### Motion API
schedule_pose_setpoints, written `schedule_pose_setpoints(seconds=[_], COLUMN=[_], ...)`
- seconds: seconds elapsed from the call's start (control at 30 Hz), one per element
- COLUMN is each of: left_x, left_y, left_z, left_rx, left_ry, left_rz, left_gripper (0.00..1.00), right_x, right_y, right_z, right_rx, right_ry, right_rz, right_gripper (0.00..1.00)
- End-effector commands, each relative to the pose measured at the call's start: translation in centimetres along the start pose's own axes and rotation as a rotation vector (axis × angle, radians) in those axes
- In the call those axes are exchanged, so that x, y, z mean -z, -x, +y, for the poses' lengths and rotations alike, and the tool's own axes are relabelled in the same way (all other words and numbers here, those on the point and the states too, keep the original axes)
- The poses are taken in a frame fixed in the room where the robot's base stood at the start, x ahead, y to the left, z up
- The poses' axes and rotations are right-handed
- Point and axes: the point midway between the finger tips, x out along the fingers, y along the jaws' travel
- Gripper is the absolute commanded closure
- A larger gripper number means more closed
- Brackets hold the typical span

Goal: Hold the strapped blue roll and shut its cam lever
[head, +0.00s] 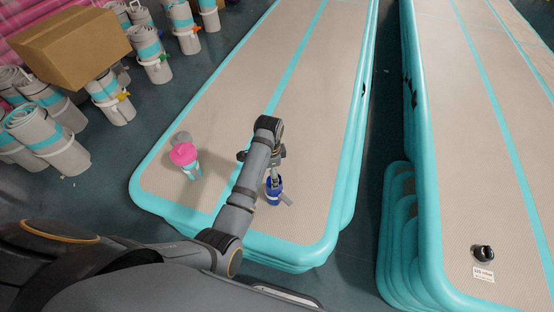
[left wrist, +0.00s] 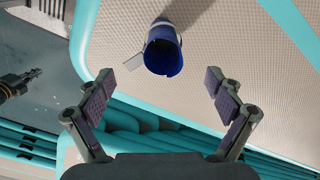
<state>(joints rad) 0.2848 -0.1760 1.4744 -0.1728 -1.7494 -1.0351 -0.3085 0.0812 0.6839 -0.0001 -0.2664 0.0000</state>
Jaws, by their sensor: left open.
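The strapped blue roll (head: 274,194) stands on the beige top of the near inflatable track, close to its front end. A pale grey tab, perhaps the cam lever (head: 287,199), sticks out from its side; it also shows in the left wrist view (left wrist: 134,62). My left gripper (head: 273,178) is just above and behind the roll in the head view and partly covers it. In the left wrist view the left gripper (left wrist: 160,85) is open and empty, with the roll (left wrist: 163,57) beyond and between its spread fingers. My right gripper is not in view.
A pink-topped cup-like item (head: 185,160) stands on the track (head: 300,90) left of the roll. Several grey rolls (head: 110,98) and a cardboard box (head: 73,43) are at the upper left. Another track stack (head: 470,150) lies right, across a gap. The track beyond the roll is clear.

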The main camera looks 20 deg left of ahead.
Motion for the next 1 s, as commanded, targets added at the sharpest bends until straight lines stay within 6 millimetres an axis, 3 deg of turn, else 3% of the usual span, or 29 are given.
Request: schedule_pose_setpoints(seconds=[0.1, 0.27, 0.37, 0.7, 1.0], left_x=[0.7, 0.7, 0.7, 0.6, 0.6], left_y=[0.2, -0.1, -1.2, -7.9, -10.3], left_z=[-0.2, -0.2, -0.1, -0.1, 0.0], left_rx=[-0.011, -0.012, -0.014, -0.012, -0.011], left_ry=[-0.043, -0.047, -0.046, -0.045, -0.043], left_rz=[-0.006, -0.006, -0.007, -0.007, -0.005], left_gripper=[0.08, 0.08, 0.08, 0.08, 0.08], right_x=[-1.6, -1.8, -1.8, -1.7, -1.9], right_y=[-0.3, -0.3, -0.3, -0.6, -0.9], right_z=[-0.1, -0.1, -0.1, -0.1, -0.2], right_rx=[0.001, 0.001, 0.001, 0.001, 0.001], right_ry=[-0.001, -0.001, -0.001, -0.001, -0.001], right_rz=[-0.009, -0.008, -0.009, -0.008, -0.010], right_gripper=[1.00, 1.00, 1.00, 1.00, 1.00])
